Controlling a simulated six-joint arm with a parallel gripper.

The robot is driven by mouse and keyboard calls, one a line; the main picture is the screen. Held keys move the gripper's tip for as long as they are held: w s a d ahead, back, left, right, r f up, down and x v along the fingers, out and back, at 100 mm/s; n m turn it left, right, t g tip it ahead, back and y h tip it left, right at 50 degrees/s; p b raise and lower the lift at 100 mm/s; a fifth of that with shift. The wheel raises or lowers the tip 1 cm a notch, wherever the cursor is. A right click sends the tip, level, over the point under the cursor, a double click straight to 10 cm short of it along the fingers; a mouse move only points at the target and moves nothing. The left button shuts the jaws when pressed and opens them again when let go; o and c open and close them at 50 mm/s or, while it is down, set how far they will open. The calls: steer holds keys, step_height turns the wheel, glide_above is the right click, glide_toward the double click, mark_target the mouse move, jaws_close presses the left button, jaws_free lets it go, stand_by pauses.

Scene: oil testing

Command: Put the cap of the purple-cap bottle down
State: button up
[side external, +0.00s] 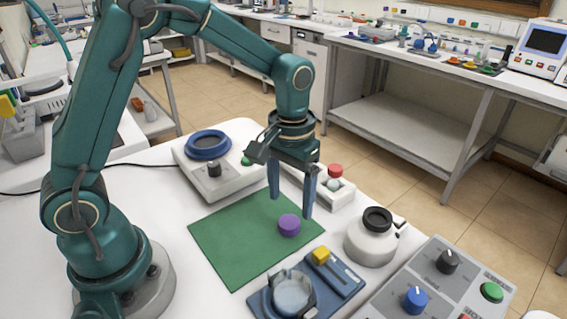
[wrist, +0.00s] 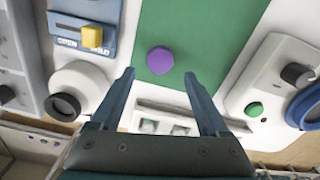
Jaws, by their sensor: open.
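The purple cap (side external: 289,225) sits on the green mat (side external: 232,240), near its right edge in the side view. It also shows in the wrist view (wrist: 160,60), with bare mat around it. My gripper (side external: 291,207) points down with its fingers spread and nothing between them. Its fingertips are just above and behind the cap, apart from it; in the wrist view (wrist: 160,74) the cap lies just beyond them. A clear round vessel (side external: 293,292) stands in the blue clamp fixture (side external: 340,281) at the front; whether it is the purple-cap bottle I cannot tell.
A white rack (side external: 341,194) with a red-capped bottle (side external: 335,171) stands behind the gripper. A white pot with a black top (side external: 371,240) and a grey knob panel (side external: 430,285) are to the right. A white device with a blue ring (side external: 208,146) is behind. The mat's left is clear.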

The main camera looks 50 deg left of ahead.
mark_target(290, 221)
steer(key=s+r+t, duration=0.2)
steer(key=s+r, duration=0.4)
steer(key=r, duration=0.5)
steer(key=s+a+f+m+t, duration=0.1)
steer(key=s+m+t, duration=0.1)
steer(key=s, duration=0.5)
steer(key=shift+a+f+t, duration=0.15)
steer(key=shift+a+t, duration=0.15)
steer(key=shift+t, duration=0.5)
